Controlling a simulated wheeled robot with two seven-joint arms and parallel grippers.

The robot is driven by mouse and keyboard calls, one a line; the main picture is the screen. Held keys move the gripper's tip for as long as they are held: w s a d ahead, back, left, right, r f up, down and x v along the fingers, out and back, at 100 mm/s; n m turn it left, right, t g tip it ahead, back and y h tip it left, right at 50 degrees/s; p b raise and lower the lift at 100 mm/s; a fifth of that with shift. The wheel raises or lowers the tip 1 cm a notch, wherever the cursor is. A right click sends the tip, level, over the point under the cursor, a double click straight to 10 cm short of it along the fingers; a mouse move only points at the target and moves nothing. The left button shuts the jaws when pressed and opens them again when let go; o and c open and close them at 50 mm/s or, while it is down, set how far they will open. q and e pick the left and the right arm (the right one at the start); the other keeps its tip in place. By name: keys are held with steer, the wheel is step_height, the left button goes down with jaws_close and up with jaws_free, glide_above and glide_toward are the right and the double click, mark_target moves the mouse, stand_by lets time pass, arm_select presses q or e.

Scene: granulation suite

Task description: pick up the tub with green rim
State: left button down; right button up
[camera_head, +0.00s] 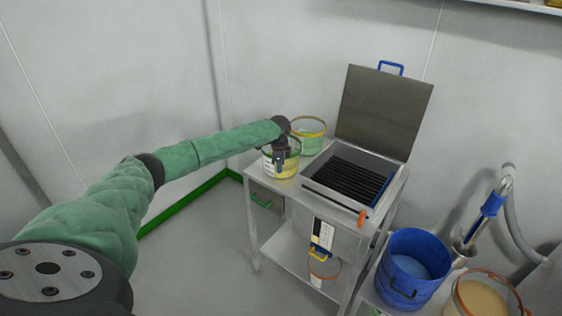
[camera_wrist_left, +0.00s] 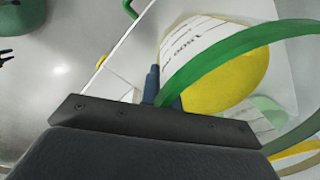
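The tub with green rim (camera_head: 285,172) stands at the left end of the steel table in the head view, with yellow contents. In the left wrist view its green rim (camera_wrist_left: 235,45) arcs across the right side, above a white printed label. My left gripper (camera_head: 280,158) is over the near side of this tub and hides part of it. In the wrist view its two fingers (camera_wrist_left: 163,92) are close together, one on each side of the rim and wall, and look shut on it. My right gripper is not in view.
A tub with yellow rim (camera_head: 308,139) stands close behind. A steel box with dark bars (camera_head: 310,182) and a raised lid (camera_head: 383,110) is to the right. A blue bucket (camera_head: 411,268) and an orange-rimmed tub (camera_head: 484,300) stand at lower right. Floor at left is clear.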

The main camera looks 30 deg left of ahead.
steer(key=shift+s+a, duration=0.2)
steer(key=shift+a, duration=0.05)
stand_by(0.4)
arm_select(q)
steer(key=shift+r, duration=0.15)
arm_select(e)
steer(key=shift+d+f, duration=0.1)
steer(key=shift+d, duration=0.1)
